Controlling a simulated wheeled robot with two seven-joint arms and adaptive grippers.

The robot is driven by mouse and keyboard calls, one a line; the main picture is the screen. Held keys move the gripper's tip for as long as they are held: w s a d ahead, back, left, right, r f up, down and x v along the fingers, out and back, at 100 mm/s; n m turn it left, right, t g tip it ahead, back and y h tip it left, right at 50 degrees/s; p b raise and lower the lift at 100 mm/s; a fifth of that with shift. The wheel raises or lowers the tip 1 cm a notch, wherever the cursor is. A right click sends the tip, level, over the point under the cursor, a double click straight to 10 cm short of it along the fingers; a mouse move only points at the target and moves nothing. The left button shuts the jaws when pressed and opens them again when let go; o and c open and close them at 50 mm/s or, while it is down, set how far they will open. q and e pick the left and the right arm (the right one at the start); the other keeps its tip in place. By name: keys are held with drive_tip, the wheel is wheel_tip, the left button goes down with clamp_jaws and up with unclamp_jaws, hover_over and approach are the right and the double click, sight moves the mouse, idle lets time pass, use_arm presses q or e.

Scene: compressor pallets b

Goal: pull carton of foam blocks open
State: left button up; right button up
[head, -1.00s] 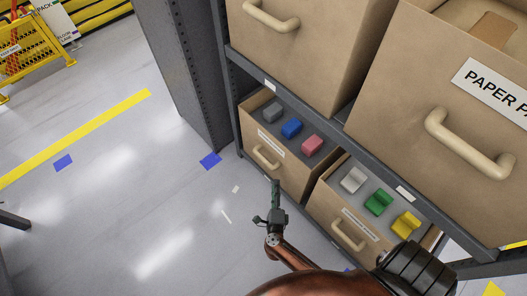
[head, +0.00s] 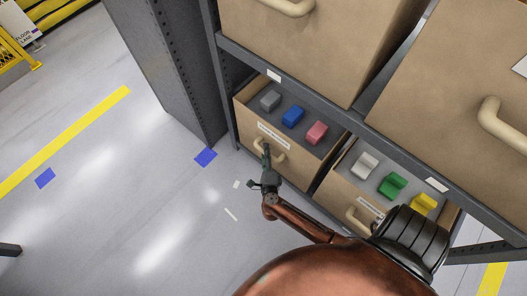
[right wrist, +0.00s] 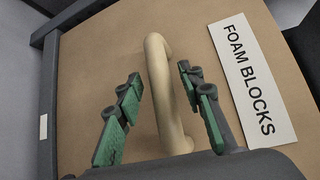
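The fingers are open, with a gap on both sides of the handle. In the head view my right gripper (head: 266,160) is at the front of this carton, overlapping the handle (head: 275,153). My left gripper is not in view.
A similar carton (head: 338,193) with white, green and yellow blocks stands to the right on the same shelf. Large cartons (head: 310,50) fill the shelf above. A grey rack post (head: 165,70) stands at left.

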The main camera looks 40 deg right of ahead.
drive_tip(key=shift+w+d, duration=0.1)
drive_tip(key=shift+c, duration=0.4)
clamp_jaws()
idle(0.3)
